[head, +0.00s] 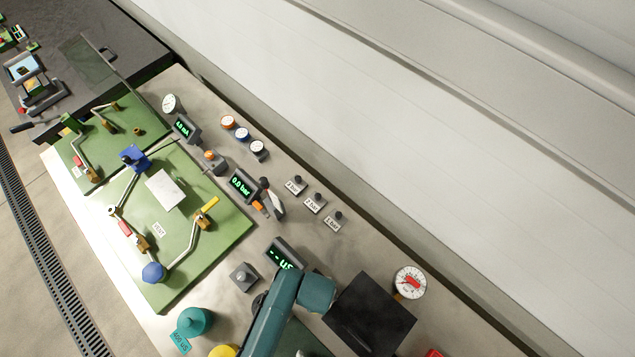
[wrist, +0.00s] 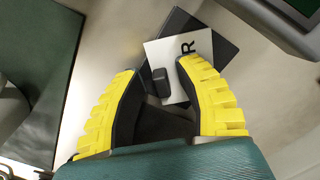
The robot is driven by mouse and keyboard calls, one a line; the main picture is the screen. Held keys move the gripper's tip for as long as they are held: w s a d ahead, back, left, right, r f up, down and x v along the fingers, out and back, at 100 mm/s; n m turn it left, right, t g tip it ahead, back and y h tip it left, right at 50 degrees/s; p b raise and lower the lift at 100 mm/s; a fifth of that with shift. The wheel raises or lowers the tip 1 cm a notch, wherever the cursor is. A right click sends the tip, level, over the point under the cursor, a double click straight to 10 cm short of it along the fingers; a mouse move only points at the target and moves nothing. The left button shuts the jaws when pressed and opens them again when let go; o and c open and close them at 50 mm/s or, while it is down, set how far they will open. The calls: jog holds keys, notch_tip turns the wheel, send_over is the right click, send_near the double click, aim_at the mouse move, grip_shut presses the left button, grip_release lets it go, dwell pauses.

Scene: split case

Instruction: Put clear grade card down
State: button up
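In the wrist view a white card (wrist: 166,52) with a black letter R lies over a dark flat plate (wrist: 222,46). A small black block (wrist: 159,82) stands on the card. My gripper (wrist: 162,75) has its two yellow-ribbed fingers apart, one on each side of the block. A gap shows between the block and each finger, so they look apart from it. The right finger hides part of the card and most of its lettering. In the head view my arm reaches down at the bottom, and I cannot make out the card or the gripper's fingertips there.
In the head view a dark square panel (head: 369,315) and a round gauge (head: 410,282) stand right of my arm. A lit display (head: 284,253), a teal pot (head: 195,322) and a yellow round thing (head: 224,351) are to its left. Green boards (head: 190,249) carry pipework.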

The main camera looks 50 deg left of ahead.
notch_tip(320, 180, up, 12)
jog(key=p, duration=0.1)
jog(key=shift+p, duration=0.35)
jog(key=shift+r, duration=0.1)
jog(key=w+r+n+t+y, duration=0.2)
jog(key=w+r+t, duration=0.4)
jog(key=w+r, duration=0.8)
jog(key=w+d+r+n+t, duration=0.1)
jog(key=w+d+r+t, duration=0.2)
jog(key=r, duration=0.5)
jog(key=w+r+n+t, duration=0.1)
jog(key=w+r+t, duration=0.35)
jog(key=r, duration=0.25)
jog(key=s+d+r+n+t+h, duration=0.1)
jog(key=d+r+t, duration=0.2)
jog(key=r, duration=0.6)
jog(key=s+d+r+n+t+h, duration=0.1)
jog(key=d+r+t, duration=0.1)
jog(key=r, duration=0.7)
jog(key=s+d+r+n+t, duration=0.1)
jog(key=s+d+r+t, duration=0.1)
jog(key=d+r, duration=0.3)
notch_tip(320, 180, up, 4)
jog(key=shift+f+n+t+h, duration=0.1)
jog(key=shift+n+t+h, duration=0.3)
jog(key=shift+t, duration=0.45)
